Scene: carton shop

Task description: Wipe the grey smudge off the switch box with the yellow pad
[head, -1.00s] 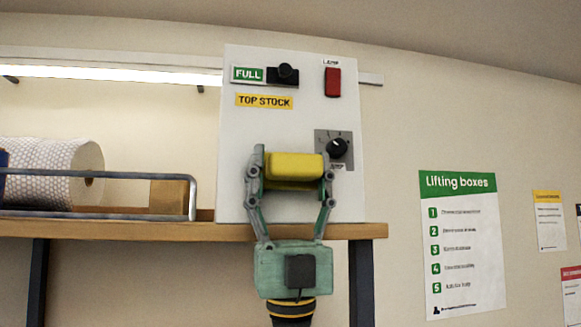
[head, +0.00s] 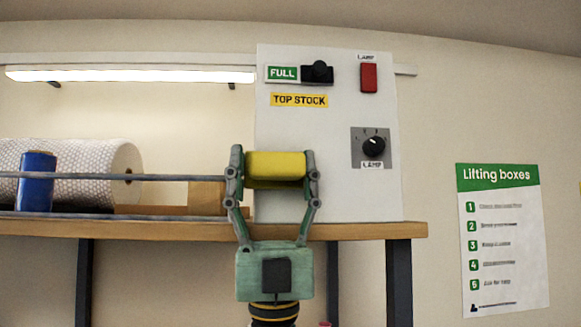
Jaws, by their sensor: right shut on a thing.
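The switch box (head: 330,195) is a tall white panel standing on a wooden shelf. It carries a black switch (head: 318,72) by a green FULL label, a red lamp switch (head: 369,78) and a black dial (head: 373,146) on a grey plate. My right gripper (head: 275,172) is shut on the yellow pad (head: 276,165), in front of the box's lower left part. I cannot tell whether the pad touches the box. No grey smudge shows on the visible face; the part behind the pad and gripper is hidden. My left gripper is not in view.
The wooden shelf (head: 360,231) has a metal rail (head: 100,176) on its left part. A large patterned roll (head: 90,160), a blue spool (head: 37,182) and a brown carton (head: 206,196) are there. A poster (head: 503,240) hangs on the wall at right.

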